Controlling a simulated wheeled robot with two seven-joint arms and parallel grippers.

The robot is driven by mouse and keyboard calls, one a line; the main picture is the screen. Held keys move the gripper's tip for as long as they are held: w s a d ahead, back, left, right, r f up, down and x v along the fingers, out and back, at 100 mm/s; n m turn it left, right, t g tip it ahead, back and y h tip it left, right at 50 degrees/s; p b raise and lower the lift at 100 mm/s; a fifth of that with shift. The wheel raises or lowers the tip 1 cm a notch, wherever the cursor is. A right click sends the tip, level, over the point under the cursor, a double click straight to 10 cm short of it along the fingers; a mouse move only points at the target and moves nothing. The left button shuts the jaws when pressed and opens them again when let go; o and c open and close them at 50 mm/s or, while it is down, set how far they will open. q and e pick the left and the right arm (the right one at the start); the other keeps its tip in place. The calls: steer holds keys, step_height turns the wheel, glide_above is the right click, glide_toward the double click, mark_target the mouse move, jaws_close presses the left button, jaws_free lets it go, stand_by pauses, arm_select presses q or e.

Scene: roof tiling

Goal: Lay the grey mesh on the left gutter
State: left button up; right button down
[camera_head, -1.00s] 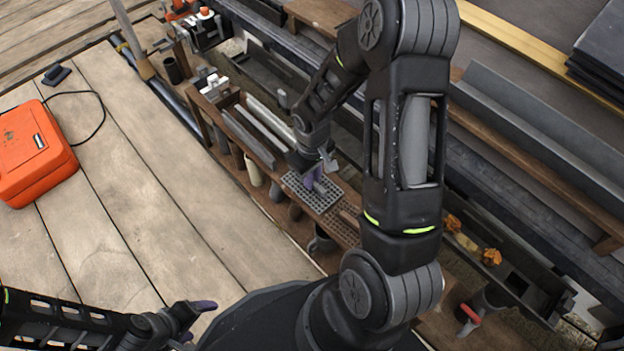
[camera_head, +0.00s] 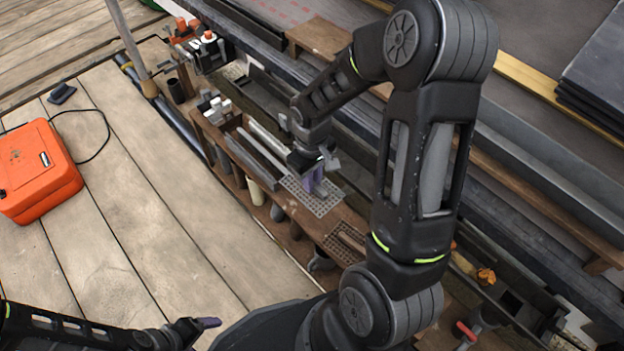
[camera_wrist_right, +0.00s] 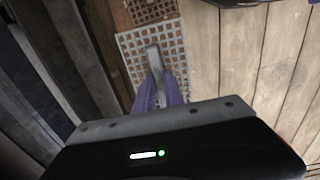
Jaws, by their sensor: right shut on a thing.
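The grey mesh (camera_head: 327,206) is a small perforated panel with square holes, low over the wooden rack in the head view. My right gripper (camera_head: 314,182) is shut on its raised grey grip. The wrist view shows the purple fingertips (camera_wrist_right: 160,88) on both sides of this grip, with the mesh (camera_wrist_right: 133,51) beneath. I cannot tell how far the mesh is above the rack. A dark trough (camera_head: 262,97), seemingly the left gutter, runs behind the rack, partly hidden by my right arm. My left gripper (camera_head: 205,323) is at the lower left, away from the mesh; its opening is unclear.
A brown mesh (camera_head: 344,244) lies in the rack (camera_head: 238,178) next to the grey one. Grey strips (camera_head: 252,163) lie farther along it. Orange lumps (camera_head: 486,276) lie by the right-hand trough (camera_head: 522,308). An orange case (camera_head: 38,170) stands on the open plank deck.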

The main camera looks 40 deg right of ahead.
steer(key=w+a+r, duration=0.7)
steer(key=r, duration=0.3)
steer(key=w+a+r+m, duration=0.1)
steer(key=w+a+r, duration=0.5)
steer(key=r, duration=0.5)
steer(key=shift+w+a+r, duration=0.25)
steer(key=shift+w+a, duration=0.1)
steer(key=shift+w, duration=0.55)
